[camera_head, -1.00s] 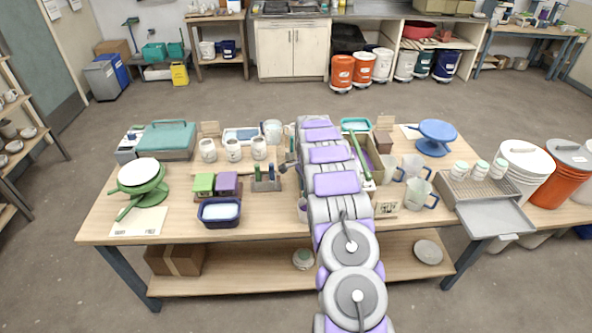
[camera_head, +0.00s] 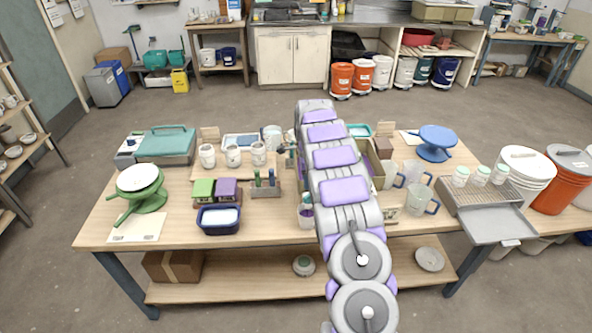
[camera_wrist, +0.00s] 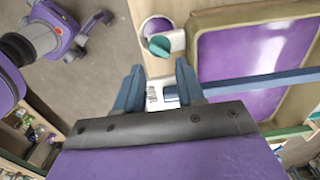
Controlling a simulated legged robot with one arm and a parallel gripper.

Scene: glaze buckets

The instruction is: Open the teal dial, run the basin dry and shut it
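In the wrist view a teal dial (camera_wrist: 159,46) sits on a white fitting at the left wall of the basin (camera_wrist: 196,62). The basin holds purple liquid, with a blue bar lying across it. A white cup (camera_wrist: 146,24) with purple inside stands beside the dial, partly covered by the fitting. My gripper (camera_wrist: 158,78) is open, with its two blue fingers apart and nothing held between them. The dial lies just beyond the fingertips. In the head view my arm hides the gripper, the dial and most of the basin.
Glass jugs (camera_head: 420,199) stand right of my arm. A tool holder (camera_head: 265,188) and a dark blue tub (camera_head: 219,219) stand to its left. A wire rack with jars (camera_head: 480,177) is at the table's right end. The table's front edge strip is mostly clear.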

